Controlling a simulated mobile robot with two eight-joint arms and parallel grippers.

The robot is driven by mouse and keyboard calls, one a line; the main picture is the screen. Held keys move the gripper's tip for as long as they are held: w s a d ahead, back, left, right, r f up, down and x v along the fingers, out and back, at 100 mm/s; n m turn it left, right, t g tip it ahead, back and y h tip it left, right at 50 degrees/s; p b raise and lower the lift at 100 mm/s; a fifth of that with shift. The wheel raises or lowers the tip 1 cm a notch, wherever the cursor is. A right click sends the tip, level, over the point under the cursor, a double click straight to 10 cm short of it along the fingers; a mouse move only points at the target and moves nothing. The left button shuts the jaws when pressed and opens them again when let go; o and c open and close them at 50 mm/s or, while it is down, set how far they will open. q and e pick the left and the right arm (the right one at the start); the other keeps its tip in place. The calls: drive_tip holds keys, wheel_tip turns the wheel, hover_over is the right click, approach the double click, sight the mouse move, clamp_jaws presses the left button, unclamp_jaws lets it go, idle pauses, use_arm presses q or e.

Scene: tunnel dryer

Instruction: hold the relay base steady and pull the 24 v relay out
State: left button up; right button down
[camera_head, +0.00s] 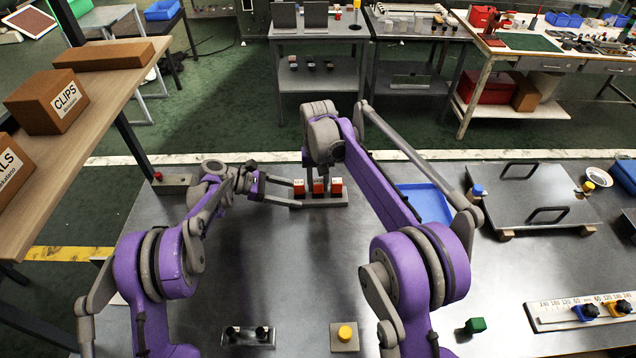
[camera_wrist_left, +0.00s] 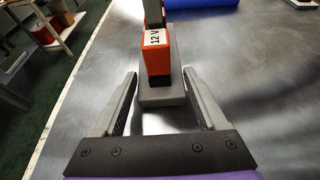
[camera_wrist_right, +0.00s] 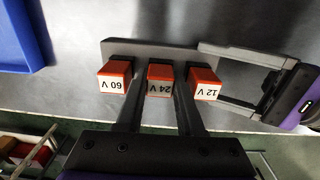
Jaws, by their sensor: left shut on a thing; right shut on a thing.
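The grey relay base (camera_head: 338,201) lies on the metal table and carries a row of three orange relays with white labels. The right wrist view labels them 60 V (camera_wrist_right: 115,77), 24 V (camera_wrist_right: 160,78) and 12 V (camera_wrist_right: 204,82). My left gripper (camera_wrist_left: 160,78) is shut on the base's 12 V end, with one finger along each side. The 12 V relay (camera_wrist_left: 156,52) stands upright just beyond it. My right gripper (camera_wrist_right: 159,72) is shut on the middle 24 V relay from above, with its fingers between the neighbouring relays. The relay's seat is hidden.
A blue tray (camera_head: 425,203) lies right of the base. A grey plate with two black handles (camera_head: 549,214) is further right. The table's middle is clear.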

sight(318, 181)
drive_tip(key=shift+r, duration=0.75)
idle(0.8)
drive_tip(key=shift+r, duration=0.65)
drive_tip(key=shift+r, duration=2.35)
use_arm(q)
drive_tip(key=o, duration=1.5)
drive_tip(key=v, duration=1.2)
drive_tip(key=shift+f, duration=0.1)
